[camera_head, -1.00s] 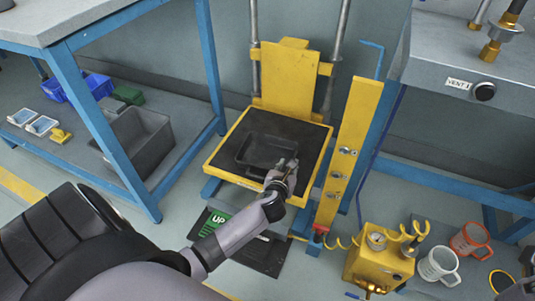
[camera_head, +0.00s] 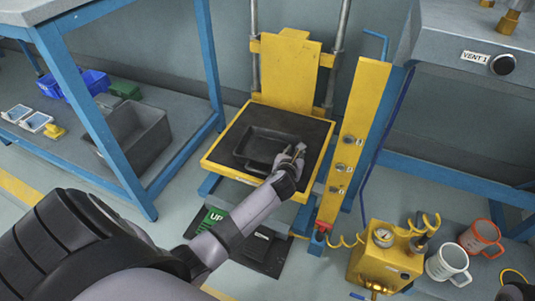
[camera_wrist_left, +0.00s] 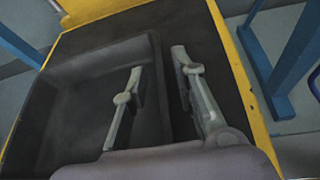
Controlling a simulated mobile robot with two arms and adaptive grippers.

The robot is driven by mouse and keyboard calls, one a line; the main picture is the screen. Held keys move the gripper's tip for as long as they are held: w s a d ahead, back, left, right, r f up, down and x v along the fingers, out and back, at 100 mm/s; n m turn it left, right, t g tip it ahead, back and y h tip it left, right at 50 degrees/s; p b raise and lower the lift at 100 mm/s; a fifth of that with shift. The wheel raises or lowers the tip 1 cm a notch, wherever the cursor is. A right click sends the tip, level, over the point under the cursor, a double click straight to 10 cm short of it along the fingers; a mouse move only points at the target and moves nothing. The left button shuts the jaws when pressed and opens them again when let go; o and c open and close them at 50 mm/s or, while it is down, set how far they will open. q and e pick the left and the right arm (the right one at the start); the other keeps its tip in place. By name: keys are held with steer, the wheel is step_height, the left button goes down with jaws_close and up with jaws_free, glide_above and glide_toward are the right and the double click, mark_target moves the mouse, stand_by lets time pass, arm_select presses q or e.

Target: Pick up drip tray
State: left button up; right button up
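The drip tray (camera_head: 268,147) is a shallow black rectangular tray lying flat on the dark top of the yellow lift platform (camera_head: 224,175). My left gripper (camera_head: 295,151) is at the tray's right side. In the left wrist view my left gripper (camera_wrist_left: 160,95) is open, with its two fingers on either side of the right wall of the drip tray (camera_wrist_left: 75,120). One finger is over the tray's inside, the other over the platform outside it. Contact with the wall cannot be told.
A yellow post with knobs (camera_head: 352,140) stands close right of the platform. A yellow pump box (camera_head: 382,262), a white mug (camera_head: 447,264) and an orange mug (camera_head: 480,238) are at lower right. A grey bin (camera_head: 136,135) sits on the left bench's lower shelf.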

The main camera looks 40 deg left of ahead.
arm_select(q)
steer(key=shift+c, duration=0.5)
jaws_close()
